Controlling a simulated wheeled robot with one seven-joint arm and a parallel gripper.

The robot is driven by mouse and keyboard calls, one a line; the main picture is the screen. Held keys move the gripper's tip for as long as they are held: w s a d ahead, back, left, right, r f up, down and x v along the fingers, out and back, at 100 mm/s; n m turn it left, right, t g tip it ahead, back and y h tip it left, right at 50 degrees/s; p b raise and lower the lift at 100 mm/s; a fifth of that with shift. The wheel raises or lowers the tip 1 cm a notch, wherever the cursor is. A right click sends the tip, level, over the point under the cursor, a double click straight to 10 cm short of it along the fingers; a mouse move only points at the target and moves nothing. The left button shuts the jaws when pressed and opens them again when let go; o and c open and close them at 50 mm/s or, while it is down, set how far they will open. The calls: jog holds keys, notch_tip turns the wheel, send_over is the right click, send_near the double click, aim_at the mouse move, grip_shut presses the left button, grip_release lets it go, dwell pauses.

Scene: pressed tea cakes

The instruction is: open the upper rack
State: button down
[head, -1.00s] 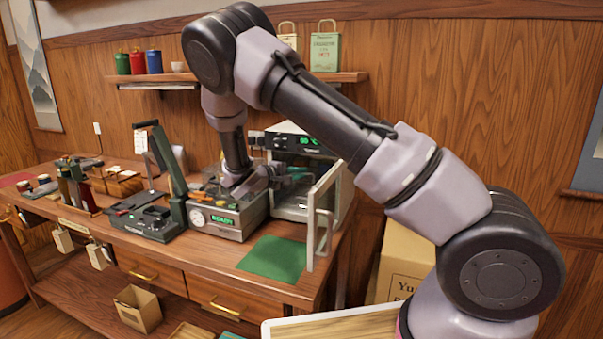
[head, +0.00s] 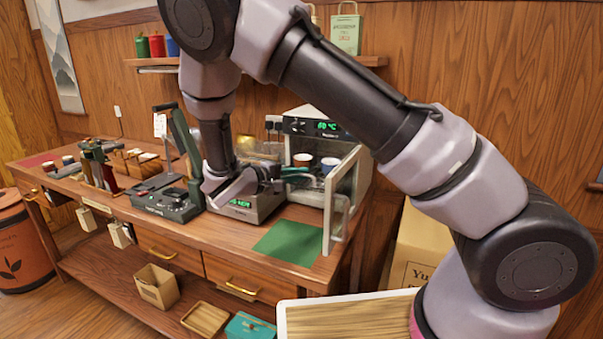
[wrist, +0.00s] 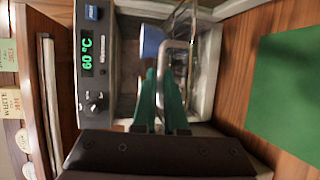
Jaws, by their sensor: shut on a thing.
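The small cabinet (head: 311,124) with a green "60 °C" display stands on the bench, its glazed door (head: 343,196) open toward the front. A white cup (head: 303,159) and a blue-sided cup (head: 331,164) show inside at upper level. The upper rack itself is hard to make out behind my gripper (head: 290,174). In the wrist view, the green fingertips of my gripper (wrist: 162,100) are closed around a silver bar-shaped handle (wrist: 165,72) at the cabinet's open front. Clear-edged parts and a blue shape (wrist: 150,40) lie beyond it.
A green mat (head: 287,241) lies on the bench before the cabinet. A grey machine (head: 245,207) stands close on the left, under my wrist. The open door stands close on the right of my gripper. A cardboard box (head: 418,250) stands beside the bench.

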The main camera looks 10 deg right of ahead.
jog(key=c, duration=1.2)
grip_release()
jog(key=shift+c, duration=0.2)
jog(key=v, duration=1.1)
jog(key=shift+f, duration=0.1)
